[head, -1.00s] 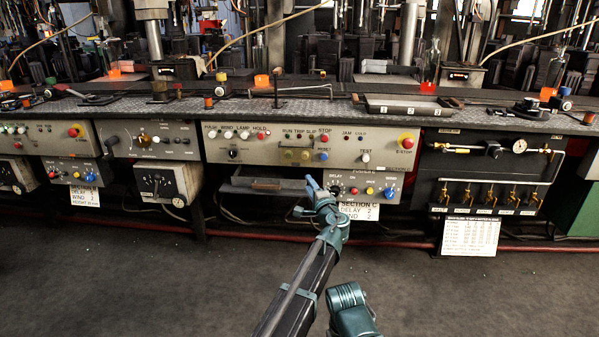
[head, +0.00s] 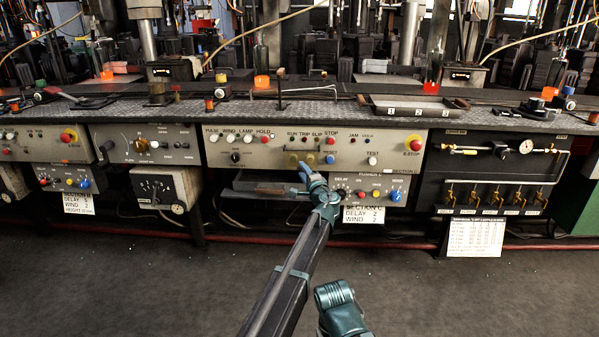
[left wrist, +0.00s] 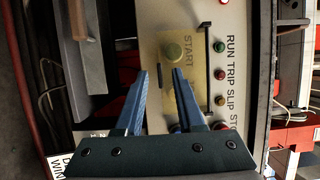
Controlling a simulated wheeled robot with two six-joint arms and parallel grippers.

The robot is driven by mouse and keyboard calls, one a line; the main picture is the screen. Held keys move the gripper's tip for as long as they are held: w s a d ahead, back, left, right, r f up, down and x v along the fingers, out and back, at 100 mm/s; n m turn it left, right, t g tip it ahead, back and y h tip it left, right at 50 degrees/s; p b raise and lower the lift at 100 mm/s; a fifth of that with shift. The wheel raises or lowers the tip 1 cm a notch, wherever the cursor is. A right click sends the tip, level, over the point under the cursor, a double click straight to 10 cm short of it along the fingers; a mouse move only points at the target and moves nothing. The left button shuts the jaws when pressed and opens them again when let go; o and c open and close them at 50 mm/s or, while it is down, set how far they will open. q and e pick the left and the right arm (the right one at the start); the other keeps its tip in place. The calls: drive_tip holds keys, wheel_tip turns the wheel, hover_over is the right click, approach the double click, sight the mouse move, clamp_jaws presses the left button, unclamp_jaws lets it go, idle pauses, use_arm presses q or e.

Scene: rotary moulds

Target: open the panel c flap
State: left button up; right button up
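The panel c flap (head: 293,160) is a clear yellowish cover, low in the middle of the grey section C panel (head: 260,144). In the left wrist view the flap (left wrist: 172,62) lies over a green button and the word START, with a dark thin bar along its right side. It looks shut flat against the panel. My left gripper (head: 305,170) is just in front of the flap's lower right part. Its blue fingers (left wrist: 161,78) are apart with nothing between them; whether they touch the flap I cannot tell.
Below the panel are an open grey tray (head: 262,186) and a small knob box (head: 368,191) with a section C sign (head: 366,214). An E-stop button (head: 421,145) is at the panel's right. The floor in front is clear.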

use_arm(q)
clamp_jaws()
idle(1.4)
